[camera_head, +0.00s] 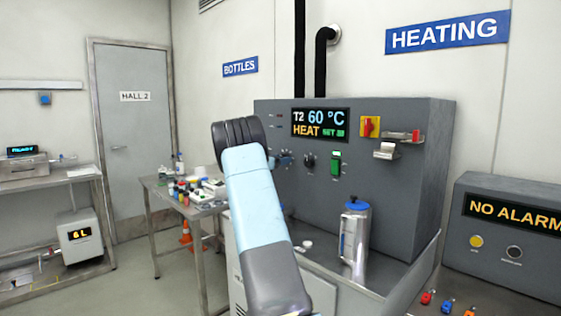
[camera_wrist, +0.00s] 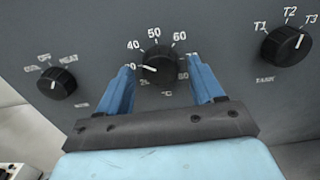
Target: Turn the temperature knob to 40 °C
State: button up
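The temperature knob (camera_wrist: 158,66) is a round black dial on the grey panel, ringed by white numbers. In the wrist view 40, 50, 60 and 80 are readable. Its white pointer aims left, at a partly covered number just below 40, apparently 30. My gripper (camera_wrist: 163,82) has its blue fingers open, one on each side of the knob; whether they touch it I cannot tell. In the head view my arm hides the gripper. The panel display (camera_head: 319,124) reads T2, 60 °C, HEAT and a small green set value, apparently 30.
A mode knob (camera_wrist: 57,84) sits to the left and a tank knob (camera_wrist: 287,46) marked T1, T2, T3 to the right. A green switch (camera_head: 336,162) and a red-yellow switch (camera_head: 371,127) are on the panel. A blue-lidded metal canister (camera_head: 354,238) stands in front.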

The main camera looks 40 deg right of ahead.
jog(key=c, duration=1)
jog(key=shift+m, duration=0.9)
jog(key=o, duration=1.1)
jog(key=shift+a, duration=0.1)
jog(key=a, duration=0.9)
jog(key=s+a, duration=0.1)
jog(key=a, duration=0.3)
jog(key=shift+a, duration=0.3)
